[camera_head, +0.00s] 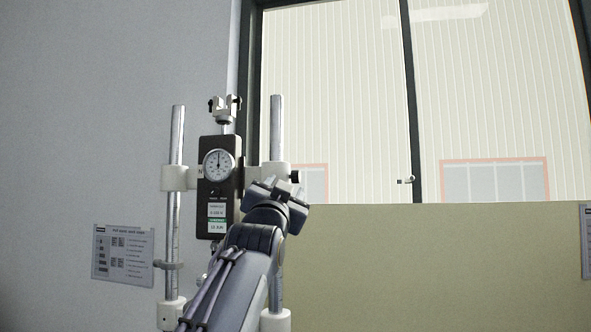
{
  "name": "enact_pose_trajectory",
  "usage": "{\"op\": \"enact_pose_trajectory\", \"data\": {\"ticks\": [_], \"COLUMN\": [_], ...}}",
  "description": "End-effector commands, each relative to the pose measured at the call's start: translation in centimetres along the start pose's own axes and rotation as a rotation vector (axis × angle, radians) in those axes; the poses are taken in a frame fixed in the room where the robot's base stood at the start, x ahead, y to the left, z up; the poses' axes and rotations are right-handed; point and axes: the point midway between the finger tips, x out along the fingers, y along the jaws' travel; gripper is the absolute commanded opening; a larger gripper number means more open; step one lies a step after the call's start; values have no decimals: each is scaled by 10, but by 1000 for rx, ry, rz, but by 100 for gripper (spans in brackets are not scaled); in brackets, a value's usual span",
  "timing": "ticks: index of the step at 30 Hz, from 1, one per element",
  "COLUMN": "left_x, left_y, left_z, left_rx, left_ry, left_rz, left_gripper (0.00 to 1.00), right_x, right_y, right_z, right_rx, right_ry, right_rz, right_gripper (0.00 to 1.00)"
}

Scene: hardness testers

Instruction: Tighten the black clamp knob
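A small black knob (296,177) sticks out from the right side of the white collar (278,168) on the tester's right post. My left gripper (278,188) comes up from below and is right beside this knob and collar, covering part of them. I see it mostly from behind, so its fingertips and any contact with the knob are hidden. The tester has a dark body (216,188) with a round dial (218,164) between two metal posts. A clamp head (224,108) with dark side knobs sits above it. My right gripper is out of view.
The left post (175,140) carries another white collar (176,178). A printed sign (122,254) stands at the lower left, and another sign is cut off at the right edge. A window (420,100) is behind. The space right of the tester looks free.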

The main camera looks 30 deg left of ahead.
Motion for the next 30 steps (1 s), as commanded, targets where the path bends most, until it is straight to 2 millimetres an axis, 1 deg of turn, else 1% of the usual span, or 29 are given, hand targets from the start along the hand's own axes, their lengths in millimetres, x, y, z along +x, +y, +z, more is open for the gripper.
{"op": "enact_pose_trajectory", "data": {"ticks": [1, 3, 8, 9, 15, 18, 21, 24, 27, 30], "left_x": [2, 2, 2, 2, 0, -2, -3, -4, -2, 7], "left_y": [-2, -3, -4, -5, -5, -4, -3, -3, -2, -2], "left_z": [-6, -6, -10, -11, -18, -20, -22, -23, -23, -23], "left_rx": [-148, -358, -827, -943, -1504, -1736, -1906, -2008, -2046, -2050], "left_ry": [-19, -48, -114, -130, -214, -250, -276, -291, -297, -298], "left_rz": [7, 11, 8, 3, -34, -59, -81, -97, -104, -107], "left_gripper": [48, 48, 48, 48, 48, 48, 48, 48, 48, 48], "right_x": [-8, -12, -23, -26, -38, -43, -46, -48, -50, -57], "right_y": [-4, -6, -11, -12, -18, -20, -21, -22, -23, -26], "right_z": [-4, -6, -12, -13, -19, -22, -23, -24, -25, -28], "right_rx": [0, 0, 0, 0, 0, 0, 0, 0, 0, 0], "right_ry": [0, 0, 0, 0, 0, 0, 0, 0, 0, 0], "right_rz": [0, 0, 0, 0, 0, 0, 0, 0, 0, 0], "right_gripper": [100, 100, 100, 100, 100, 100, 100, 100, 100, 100]}}
